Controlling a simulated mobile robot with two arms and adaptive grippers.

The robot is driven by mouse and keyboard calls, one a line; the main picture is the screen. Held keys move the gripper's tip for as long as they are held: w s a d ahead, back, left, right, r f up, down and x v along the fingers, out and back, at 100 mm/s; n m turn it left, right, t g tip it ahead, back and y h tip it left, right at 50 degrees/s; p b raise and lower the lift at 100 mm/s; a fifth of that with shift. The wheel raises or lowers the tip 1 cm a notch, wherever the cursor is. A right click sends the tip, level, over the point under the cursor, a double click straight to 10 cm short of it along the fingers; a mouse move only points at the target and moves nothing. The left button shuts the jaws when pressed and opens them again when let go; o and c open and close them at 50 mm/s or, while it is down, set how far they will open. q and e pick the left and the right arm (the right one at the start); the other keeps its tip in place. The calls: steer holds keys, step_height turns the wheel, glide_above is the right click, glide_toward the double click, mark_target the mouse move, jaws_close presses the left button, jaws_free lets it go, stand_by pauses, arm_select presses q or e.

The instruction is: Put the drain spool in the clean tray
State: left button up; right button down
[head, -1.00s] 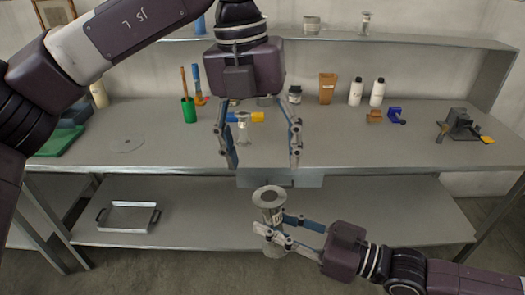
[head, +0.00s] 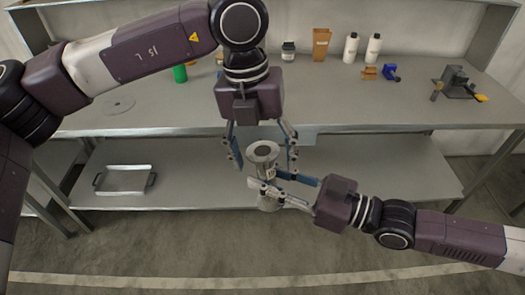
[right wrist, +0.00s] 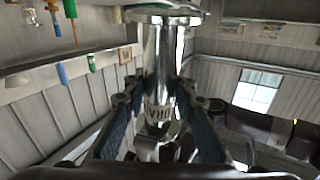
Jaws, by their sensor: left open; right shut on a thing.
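The drain spool (head: 263,152) is a shiny metal pipe piece with a wide round flange on top, held roughly upright in front of the bench. My right gripper (head: 263,181) is shut on its middle. In the right wrist view the spool (right wrist: 160,60) stands between the two fingers, with dark lettering on its body. My left gripper (head: 265,168) points down and is open, its fingers on either side of the spool's upper part; I cannot tell whether they touch it. The clean tray (head: 124,191), silver with dark handles, sits on the left of the lower shelf and looks empty.
The lower shelf (head: 190,180) is clear right of the tray.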

arm_select(q)
steer(key=c, duration=1.5)
steer(key=shift+c, duration=0.6)
arm_select(e)
steer(key=c, duration=1.5)
jaws_free()
steer(key=shift+c, duration=0.2)
steer(key=shift+d, duration=0.1)
